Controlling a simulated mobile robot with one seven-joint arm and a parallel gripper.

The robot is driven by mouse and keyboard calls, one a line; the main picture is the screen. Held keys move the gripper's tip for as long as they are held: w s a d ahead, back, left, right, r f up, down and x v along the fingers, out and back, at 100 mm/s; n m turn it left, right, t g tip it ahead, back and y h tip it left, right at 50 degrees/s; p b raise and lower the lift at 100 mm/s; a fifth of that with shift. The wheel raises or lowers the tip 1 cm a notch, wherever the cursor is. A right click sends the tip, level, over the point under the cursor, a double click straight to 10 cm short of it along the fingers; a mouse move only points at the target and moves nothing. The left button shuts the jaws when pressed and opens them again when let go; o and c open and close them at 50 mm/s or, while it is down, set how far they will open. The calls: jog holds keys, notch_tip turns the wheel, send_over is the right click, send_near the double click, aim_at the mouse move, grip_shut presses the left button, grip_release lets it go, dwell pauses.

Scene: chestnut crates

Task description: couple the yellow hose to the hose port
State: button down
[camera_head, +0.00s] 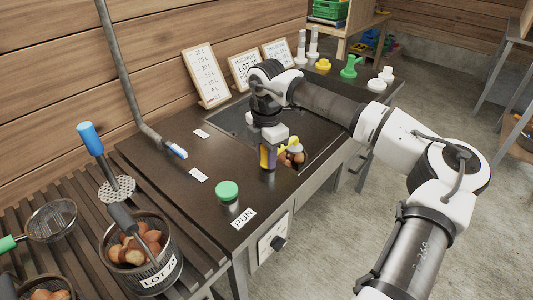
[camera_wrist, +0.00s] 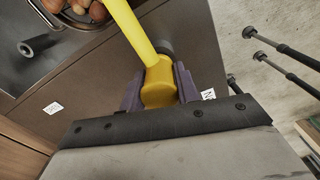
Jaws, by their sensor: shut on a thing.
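My gripper (camera_head: 268,157) points down over the dark worktop, at the front edge of the sunken basin. In the wrist view its two purple-grey fingers (camera_wrist: 160,88) are shut on the yellow hose's thick yellow end (camera_wrist: 158,84). The thinner yellow hose (camera_wrist: 128,28) runs from that end toward the basin; a short piece of the hose also shows beside the gripper in the head view (camera_head: 292,143). A dark round part shows just beyond the held end.
Chestnuts (camera_head: 291,158) lie in the basin. A green button (camera_head: 228,191) stands left of my gripper, by the RUN label (camera_head: 243,218). A grey pipe with a blue tip (camera_head: 176,150) hangs at the back left. A wire basket (camera_head: 170,248) of chestnuts stands front left.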

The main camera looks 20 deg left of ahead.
jog(key=shift+f+b, duration=0.5)
jog(key=shift+f, duration=0.2)
jog(key=c, duration=0.9)
grip_release()
jog(key=shift+c, duration=0.2)
